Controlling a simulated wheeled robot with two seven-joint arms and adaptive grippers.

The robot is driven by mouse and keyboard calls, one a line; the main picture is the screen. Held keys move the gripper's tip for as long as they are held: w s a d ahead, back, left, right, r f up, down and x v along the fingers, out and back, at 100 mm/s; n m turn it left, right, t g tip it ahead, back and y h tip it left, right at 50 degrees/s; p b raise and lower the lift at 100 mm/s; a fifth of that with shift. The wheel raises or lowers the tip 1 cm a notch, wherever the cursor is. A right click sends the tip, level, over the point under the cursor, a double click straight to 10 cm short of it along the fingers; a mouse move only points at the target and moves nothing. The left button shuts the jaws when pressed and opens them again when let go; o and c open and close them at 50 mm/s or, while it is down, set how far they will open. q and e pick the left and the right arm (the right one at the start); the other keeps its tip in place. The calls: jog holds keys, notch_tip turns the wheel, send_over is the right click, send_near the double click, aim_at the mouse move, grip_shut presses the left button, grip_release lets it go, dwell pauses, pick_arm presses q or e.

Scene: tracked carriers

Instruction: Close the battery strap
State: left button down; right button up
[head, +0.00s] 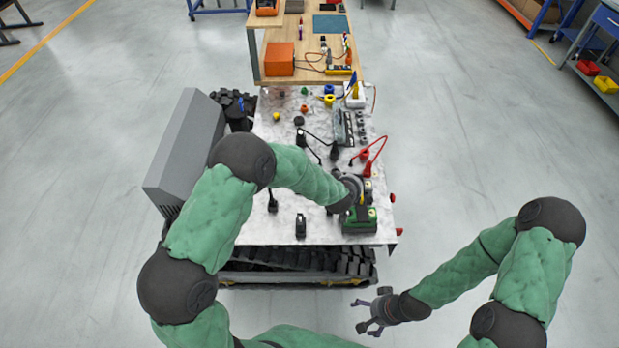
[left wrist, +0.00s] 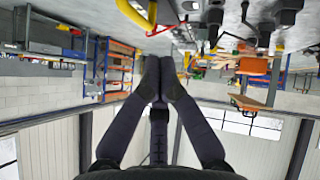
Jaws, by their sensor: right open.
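A green and black block (head: 360,221), which looks like the battery, sits at the near right corner of the carrier deck. My left arm reaches over the deck, and its dark wrist hides part of the area just behind this block. In the left wrist view my left gripper (left wrist: 160,65) has its fingertips together, with nothing visible between them. A yellow curved band (left wrist: 133,13) shows beyond the fingertips there; I cannot tell whether it is the strap. My right gripper (head: 375,312) is open and empty, in front of the carrier and off the deck.
The pale carrier deck (head: 270,225) holds black clamps, a red cable (head: 375,150) and several small coloured parts. A grey panel (head: 186,150) stands along its left side. A wooden bench (head: 340,48) with an orange box (head: 279,59) is behind.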

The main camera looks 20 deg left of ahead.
pick_arm(q)
jog(key=shift+w+d+f+p, duration=0.15)
jog(key=shift+d+f+p, duration=0.35)
jog(key=shift+d, duration=0.1)
jog(key=shift+w+d+f, duration=0.2)
jog(key=shift+d+f, duration=0.3)
jog(key=shift+f, duration=0.2)
jog(key=s+r+p, duration=0.3)
jog(key=s+r, duration=0.4)
jog(key=r, duration=0.4)
jog(key=shift+s+a, duration=0.1)
